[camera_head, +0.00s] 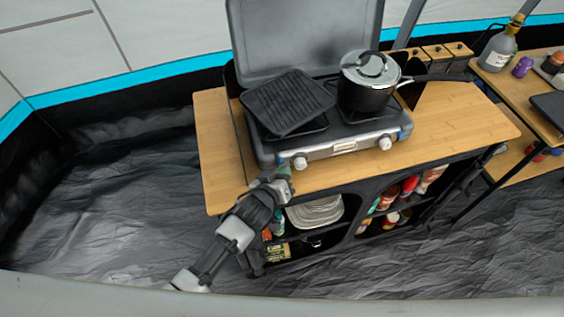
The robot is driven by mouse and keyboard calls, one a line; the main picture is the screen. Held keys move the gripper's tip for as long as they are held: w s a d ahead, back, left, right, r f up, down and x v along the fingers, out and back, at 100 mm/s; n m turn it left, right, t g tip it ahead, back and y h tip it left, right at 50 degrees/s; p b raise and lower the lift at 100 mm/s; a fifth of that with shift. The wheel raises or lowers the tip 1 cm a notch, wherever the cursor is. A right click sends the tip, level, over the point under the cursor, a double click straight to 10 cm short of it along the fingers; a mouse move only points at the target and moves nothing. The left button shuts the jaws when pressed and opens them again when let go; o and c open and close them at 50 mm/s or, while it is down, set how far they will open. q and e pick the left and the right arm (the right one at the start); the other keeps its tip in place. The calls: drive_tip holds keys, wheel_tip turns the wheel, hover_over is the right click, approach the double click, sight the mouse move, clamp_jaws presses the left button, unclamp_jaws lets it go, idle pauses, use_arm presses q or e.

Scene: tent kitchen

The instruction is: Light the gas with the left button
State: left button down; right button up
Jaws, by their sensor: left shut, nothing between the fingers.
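The grey gas stove (340,143) stands on a wooden-topped kitchen unit with its lid (300,35) up. Its left knob (300,163) is a round white button on the front panel. A second white knob (385,143) is on the right of the panel. My left gripper (282,172) is shut and empty, just left of and slightly below the left knob, close to the stove front. I cannot tell whether it touches the knob. My right gripper is not in view. No flame is visible.
A black griddle (287,102) covers the left burner and a lidded pot (368,85) stands on the right burner. The wooden top (460,120) is bare to the right. Shelves below hold plates (315,212) and bottles. A side table with a bottle (497,48) is at right.

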use_arm(q)
drive_tip(key=shift+w+a, duration=0.1)
drive_tip(key=shift+w, duration=0.2)
idle(0.4)
drive_tip(key=shift+s, duration=0.1)
drive_tip(key=shift+s+d+p, duration=0.25)
drive_tip(key=shift+s+p, duration=0.05)
drive_tip(key=shift+s, duration=0.45)
drive_tip(key=shift+s+d, duration=0.1)
drive_tip(key=shift+s, duration=0.2)
drive_tip(key=s, duration=0.2)
drive_tip(key=s+d+p, duration=0.1)
drive_tip(key=s, duration=0.1)
drive_tip(key=shift+d, duration=0.15)
idle(0.4)
